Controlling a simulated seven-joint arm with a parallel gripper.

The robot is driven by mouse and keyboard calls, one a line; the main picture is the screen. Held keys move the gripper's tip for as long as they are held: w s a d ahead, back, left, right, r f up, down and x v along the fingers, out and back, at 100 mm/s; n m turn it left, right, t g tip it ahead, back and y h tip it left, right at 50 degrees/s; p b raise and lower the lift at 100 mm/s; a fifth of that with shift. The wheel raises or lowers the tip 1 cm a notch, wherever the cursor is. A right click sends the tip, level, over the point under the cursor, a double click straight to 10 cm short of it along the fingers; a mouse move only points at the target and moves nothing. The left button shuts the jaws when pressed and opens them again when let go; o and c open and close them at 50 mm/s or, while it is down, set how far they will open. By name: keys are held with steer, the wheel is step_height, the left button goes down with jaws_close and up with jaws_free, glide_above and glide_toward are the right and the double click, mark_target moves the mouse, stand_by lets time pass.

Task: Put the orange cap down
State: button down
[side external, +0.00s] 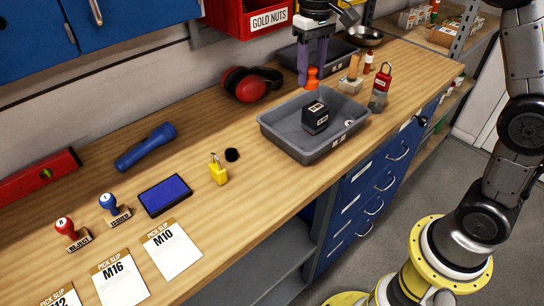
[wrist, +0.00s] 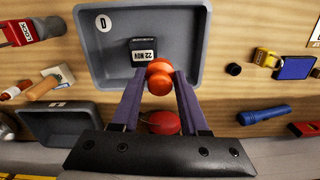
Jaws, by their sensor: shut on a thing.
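My gripper (side external: 313,76) has purple fingers and is shut on the orange cap (side external: 312,82), a small knobbed piece, at the back edge of the grey tray. In the wrist view the orange cap (wrist: 159,77) sits between the fingertips (wrist: 160,82) and overlaps the tray's near rim. I cannot tell whether its underside touches anything. The grey tray (side external: 283,146) holds a dark block-shaped stamp (side external: 315,117), marked "22 NOV" in the wrist view (wrist: 143,50).
Red ear muffs (side external: 250,84) lie left of the gripper. A second grey tray (side external: 292,54) is behind it. A wooden-handled stamp (side external: 351,76) and red padlock (side external: 380,90) stand right. A black cap (side external: 232,155) and yellow padlock (side external: 218,171) are left of the tray, with bare wood around them.

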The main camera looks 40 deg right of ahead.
steer(key=s+a+f+n, duration=0.1)
steer(key=s+a, duration=0.9)
steer(key=s, duration=0.3)
steer(key=w+a+f, duration=0.1)
steer(key=w+f, duration=0.2)
steer(key=w, duration=0.1)
steer(key=w+a+f, duration=0.2)
steer(key=w, duration=0.2)
steer(key=w+a+f, duration=0.1)
steer(key=w+f, duration=0.2)
steer(key=shift+w+a+f, duration=0.2)
steer(key=shift+w+f, duration=0.1)
steer(key=shift+w, duration=0.1)
steer(key=shift+w+a+f, duration=0.2)
steer(key=shift+w+f, duration=0.35)
steer(key=shift+f, duration=1.65)
steer(key=shift+f, duration=0.15)
steer(key=shift+c, duration=2.1)
jaws_free()
